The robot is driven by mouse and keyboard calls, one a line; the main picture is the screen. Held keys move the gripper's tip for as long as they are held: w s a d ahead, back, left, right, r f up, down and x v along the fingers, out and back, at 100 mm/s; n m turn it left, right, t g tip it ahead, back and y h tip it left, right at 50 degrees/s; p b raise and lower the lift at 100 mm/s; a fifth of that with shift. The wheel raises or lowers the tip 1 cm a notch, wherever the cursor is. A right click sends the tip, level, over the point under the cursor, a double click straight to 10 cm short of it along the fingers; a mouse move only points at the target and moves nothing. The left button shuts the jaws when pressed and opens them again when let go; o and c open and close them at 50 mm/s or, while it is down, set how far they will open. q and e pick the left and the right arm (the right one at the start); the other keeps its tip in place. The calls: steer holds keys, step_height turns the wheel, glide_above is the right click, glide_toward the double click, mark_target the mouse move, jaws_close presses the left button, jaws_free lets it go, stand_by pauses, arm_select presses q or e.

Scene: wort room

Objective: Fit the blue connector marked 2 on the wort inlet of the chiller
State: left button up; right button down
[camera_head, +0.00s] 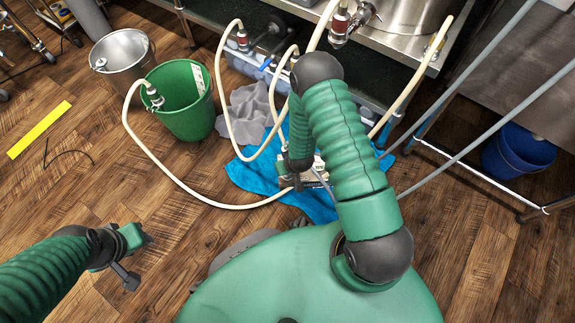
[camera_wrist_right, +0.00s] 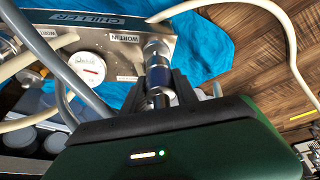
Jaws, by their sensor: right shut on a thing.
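The chiller (camera_head: 310,180) lies on the blue cloth, partly hidden by my right arm. In the right wrist view its metal face (camera_wrist_right: 112,62) carries the word CHILLER, a round white dial (camera_wrist_right: 87,68) and a WORT IN label (camera_wrist_right: 126,37). My right gripper (camera_wrist_right: 159,88) is shut on a metal connector (camera_wrist_right: 158,73) with a blue band; no number is readable on it. The connector's far end is close to the face beside the WORT IN label; I cannot tell whether it is seated. My left gripper (camera_head: 138,262) is open and empty above the floor.
A cream hose (camera_head: 190,190) runs from the green bucket (camera_head: 187,105) towards the chiller. Other hoses hang from the steel bench (camera_head: 395,45). A blue cloth (camera_head: 245,175), a steel bucket (camera_head: 122,58) and a yellow strip (camera_head: 40,130) lie around. The floor at left is mostly clear.

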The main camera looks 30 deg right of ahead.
steer(key=shift+f+b, duration=0.8)
steer(key=shift+f, duration=0.4)
steer(key=c, duration=0.9)
jaws_free()
steer(key=p+v, duration=1)
steer(key=v, duration=0.7)
